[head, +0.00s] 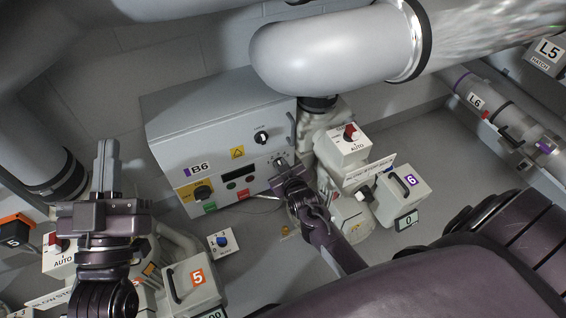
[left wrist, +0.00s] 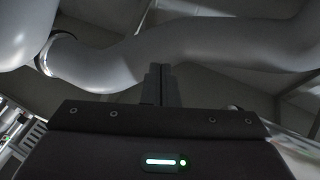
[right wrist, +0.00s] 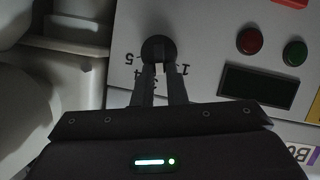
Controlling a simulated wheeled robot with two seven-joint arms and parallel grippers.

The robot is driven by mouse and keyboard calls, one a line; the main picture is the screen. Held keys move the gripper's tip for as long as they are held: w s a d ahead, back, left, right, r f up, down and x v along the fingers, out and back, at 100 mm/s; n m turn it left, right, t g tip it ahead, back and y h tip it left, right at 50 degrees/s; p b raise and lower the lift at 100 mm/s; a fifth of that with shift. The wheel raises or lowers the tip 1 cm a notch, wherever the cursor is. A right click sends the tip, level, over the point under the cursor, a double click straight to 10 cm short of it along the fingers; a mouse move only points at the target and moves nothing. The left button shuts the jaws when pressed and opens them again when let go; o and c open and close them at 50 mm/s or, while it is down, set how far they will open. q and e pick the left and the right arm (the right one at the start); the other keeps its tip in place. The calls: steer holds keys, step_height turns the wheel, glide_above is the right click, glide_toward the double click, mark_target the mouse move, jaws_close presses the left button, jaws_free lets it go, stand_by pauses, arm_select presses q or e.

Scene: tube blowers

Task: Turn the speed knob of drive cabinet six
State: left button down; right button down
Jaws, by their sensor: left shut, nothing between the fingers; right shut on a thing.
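Drive cabinet six is the grey box (head: 190,120) labelled B6, at the centre left of the head view. Its speed knob (right wrist: 158,48) is a dark round knob with numbers around it, seen in the right wrist view. My right gripper (head: 281,168) is at the right end of the cabinet's front panel. In the right wrist view its fingers (right wrist: 160,75) are shut on the knob and hide part of the dial. My left gripper (head: 106,155) is shut and empty, left of the cabinet and apart from it. In the left wrist view its fingers (left wrist: 160,85) point toward a pipe.
The cabinet also carries a black upper switch (head: 261,137), a yellow-backed switch (head: 202,192), a red button (right wrist: 250,41), a green button (right wrist: 294,53) and a dark display (right wrist: 258,85). A large pipe (head: 335,50) passes above. A box marked 6 (head: 402,190) stands to the right.

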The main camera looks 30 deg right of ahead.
arm_select(q)
step_height(320, 180, down, 9)
steer(key=g+y, duration=0.2)
steer(key=g, duration=0.3)
step_height(320, 180, up, 11)
steer(key=t+h, duration=0.2)
steer(key=t, duration=0.4)
steer(key=shift+s+a+h+b, duration=0.25)
steer(key=shift+s+h+b, duration=0.05)
steer(key=shift+s+b, duration=0.1)
arm_select(e)
steer(key=shift+a+f+n+t+h, duration=0.3)
steer(key=shift+n+h, duration=0.45)
steer(key=shift+n, duration=0.6)
steer(key=shift+a+f+n+t+h, duration=0.3)
steer(key=shift+n+h, duration=0.5)
steer(key=shift+n, duration=0.6)
steer(key=shift+a+f+n+t+h, duration=0.3)
steer(key=shift+n+h, duration=0.45)
steer(key=shift+n, duration=0.6)
arm_select(q)
steer(key=shift+r, duration=0.1)
arm_select(e)
steer(key=c, duration=1.5)
jaws_free()
steer(key=shift+o, duration=0.2)
arm_select(q)
steer(key=shift+w, duration=0.1)
